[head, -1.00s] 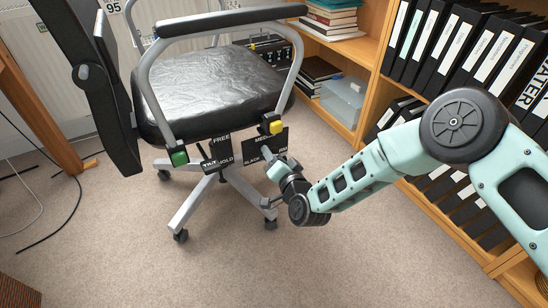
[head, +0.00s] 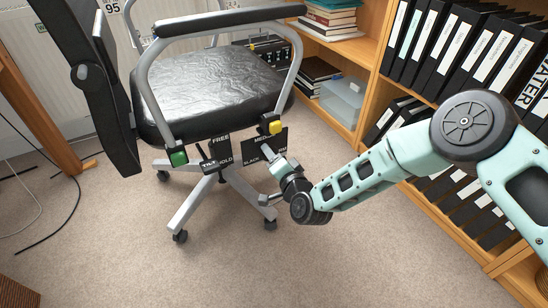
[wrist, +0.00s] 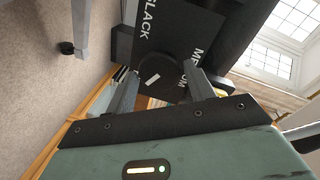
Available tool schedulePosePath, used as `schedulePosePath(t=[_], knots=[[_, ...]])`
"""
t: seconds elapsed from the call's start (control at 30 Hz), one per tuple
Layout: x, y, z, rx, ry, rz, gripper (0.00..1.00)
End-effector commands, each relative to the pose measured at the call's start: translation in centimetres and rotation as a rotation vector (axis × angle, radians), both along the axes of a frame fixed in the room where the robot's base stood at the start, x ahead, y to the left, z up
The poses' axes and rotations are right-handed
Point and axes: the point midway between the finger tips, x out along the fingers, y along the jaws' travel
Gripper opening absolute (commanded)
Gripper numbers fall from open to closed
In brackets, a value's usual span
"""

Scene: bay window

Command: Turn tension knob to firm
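The tension knob (wrist: 153,78) is dark with a white pointer mark and sits on a black plate (wrist: 172,30) lettered SLACK and MEDIUM. In the head view this plate (head: 256,136) hangs under the chair's near right side; its right lettering is partly covered by my gripper. My gripper (wrist: 162,88) has its two grey fingers apart, one on each side of the knob in the wrist view. I cannot tell whether they touch it. In the head view my gripper (head: 268,156) reaches the plate from the lower right. The pointer's exact setting is unclear.
The chair (head: 212,85) has a black seat. A second plate (head: 219,152) reads FREE and HOLD, with a lever marked TILT. A binder-filled bookcase (head: 372,75) stands right. Carpet in front is clear.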

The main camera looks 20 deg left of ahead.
Motion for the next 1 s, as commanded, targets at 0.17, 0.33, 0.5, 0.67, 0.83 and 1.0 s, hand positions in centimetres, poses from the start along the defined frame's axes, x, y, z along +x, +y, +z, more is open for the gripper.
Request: schedulePosePath(t=[0.17, 0.33, 0.5, 0.67, 0.83, 1.0], knots=[[0.0, 0.0, 0.0, 0.000, -0.001, -0.001, 0.68], [0.0, -0.1, 0.1, -0.001, -0.002, -0.002, 0.68], [-1.0, -1.2, 0.4, -0.002, -0.001, 0.000, 0.68], [-3.3, -3.5, 0.9, -0.003, 0.001, 0.000, 0.68], [-6.1, -6.4, 1.4, -0.002, 0.002, -0.001, 0.68], [-8.8, -9.2, 1.7, -0.003, 0.003, 0.000, 0.68]])
